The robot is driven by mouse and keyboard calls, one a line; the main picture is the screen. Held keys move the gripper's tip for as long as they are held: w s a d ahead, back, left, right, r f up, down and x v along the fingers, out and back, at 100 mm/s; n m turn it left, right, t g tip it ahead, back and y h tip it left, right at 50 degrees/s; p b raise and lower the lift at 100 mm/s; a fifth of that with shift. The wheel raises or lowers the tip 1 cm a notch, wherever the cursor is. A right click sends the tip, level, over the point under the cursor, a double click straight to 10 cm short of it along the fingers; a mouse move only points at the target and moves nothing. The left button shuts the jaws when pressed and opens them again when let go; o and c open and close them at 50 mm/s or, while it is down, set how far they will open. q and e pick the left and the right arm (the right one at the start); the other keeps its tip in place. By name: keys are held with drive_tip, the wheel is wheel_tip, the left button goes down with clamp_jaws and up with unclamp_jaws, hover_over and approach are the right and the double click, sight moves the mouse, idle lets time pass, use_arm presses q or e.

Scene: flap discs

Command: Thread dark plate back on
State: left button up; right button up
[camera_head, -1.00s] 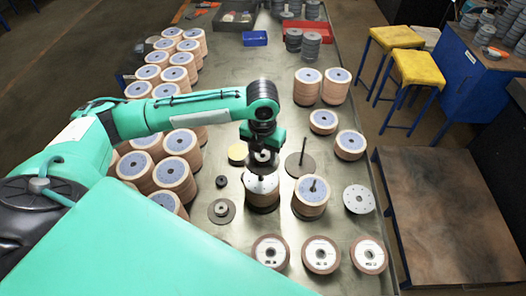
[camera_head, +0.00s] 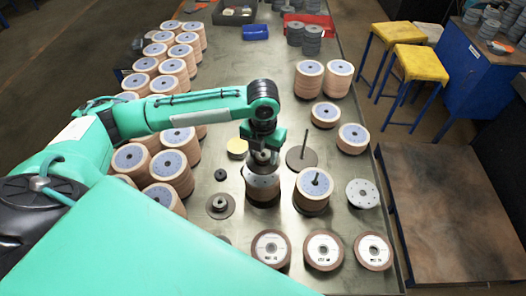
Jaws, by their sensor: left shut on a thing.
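My left gripper (camera_head: 262,143) is shut on a small dark round piece with a pale centre (camera_head: 262,158), mostly hidden by the jaws. I cannot tell whether this is the dark plate. A dark flat plate with an upright rod (camera_head: 301,160) stands just right of the gripper. Another dark disc with a raised hub (camera_head: 220,206) lies at front left. My right gripper is not in view.
A disc stack with a rod (camera_head: 314,188) stands close on the right, beside a pale holed plate (camera_head: 362,194). Several discs line the front edge (camera_head: 323,250). Tall disc stacks (camera_head: 171,170) crowd the left.

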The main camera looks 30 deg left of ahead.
use_arm(q)
drive_tip(key=shift+f, duration=0.7)
drive_tip(key=shift+f, duration=0.75)
drive_tip(key=shift+f, duration=0.15)
drive_tip(key=shift+f+b, duration=0.2)
drive_tip(key=shift+b, duration=0.1)
drive_tip(key=shift+f+b, duration=0.35)
drive_tip(key=shift+f, duration=0.65)
drive_tip(key=o, duration=1.2)
drive_tip(key=shift+o, duration=0.8)
